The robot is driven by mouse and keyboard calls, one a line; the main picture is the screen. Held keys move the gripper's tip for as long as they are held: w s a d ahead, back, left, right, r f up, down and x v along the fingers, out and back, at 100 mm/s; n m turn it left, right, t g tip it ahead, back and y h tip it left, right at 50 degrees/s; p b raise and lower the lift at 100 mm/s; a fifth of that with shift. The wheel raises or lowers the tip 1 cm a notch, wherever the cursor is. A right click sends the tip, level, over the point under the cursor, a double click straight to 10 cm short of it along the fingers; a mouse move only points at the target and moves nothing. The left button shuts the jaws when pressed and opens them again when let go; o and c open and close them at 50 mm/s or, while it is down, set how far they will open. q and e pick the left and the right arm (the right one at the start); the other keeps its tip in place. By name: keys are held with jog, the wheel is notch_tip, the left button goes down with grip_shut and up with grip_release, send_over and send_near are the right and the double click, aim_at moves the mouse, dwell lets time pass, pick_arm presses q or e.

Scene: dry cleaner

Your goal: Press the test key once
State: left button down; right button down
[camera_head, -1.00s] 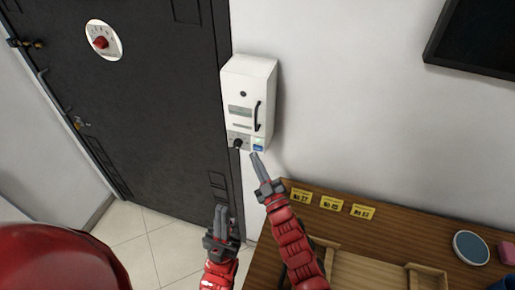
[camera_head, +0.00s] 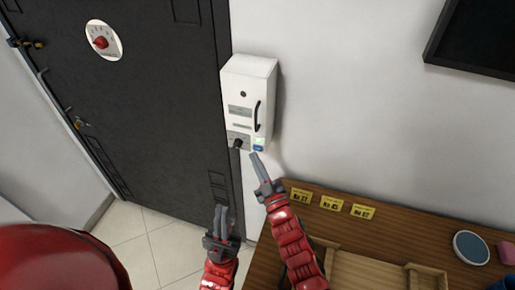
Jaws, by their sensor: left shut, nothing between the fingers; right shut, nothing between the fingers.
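A white wall box (camera_head: 245,98) hangs beside the dark door, with a black handle, a dark round spot, a grey label and a black knob (camera_head: 237,143) at its lower left. A small blue key (camera_head: 258,148) sits at the box's lower right, under a small pale green patch (camera_head: 259,139). My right gripper (camera_head: 254,156) is shut and empty, its tips just below the blue key; I cannot tell whether they touch it. My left gripper (camera_head: 222,209) is shut and empty, lower down in front of the door's edge.
A wooden table (camera_head: 400,227) with yellow tags (camera_head: 331,203), a wooden tray (camera_head: 373,271), a round blue-grey dish (camera_head: 471,248) and a pink block (camera_head: 508,252) is at the lower right. The dark door (camera_head: 140,100) has a red dial (camera_head: 101,42). A dark panel (camera_head: 485,38) hangs upper right.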

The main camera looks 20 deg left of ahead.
jog(key=shift+w, duration=0.15)
jog(key=shift+w, duration=0.3)
jog(key=shift+w, duration=0.35)
dwell(0.5)
jog(key=shift+s, duration=0.1)
jog(key=shift+s+b, duration=0.35)
jog(key=shift+s, duration=0.35)
jog(key=s+b, duration=0.1)
jog(key=s, duration=0.4)
jog(key=shift+a, duration=0.1)
dwell(0.4)
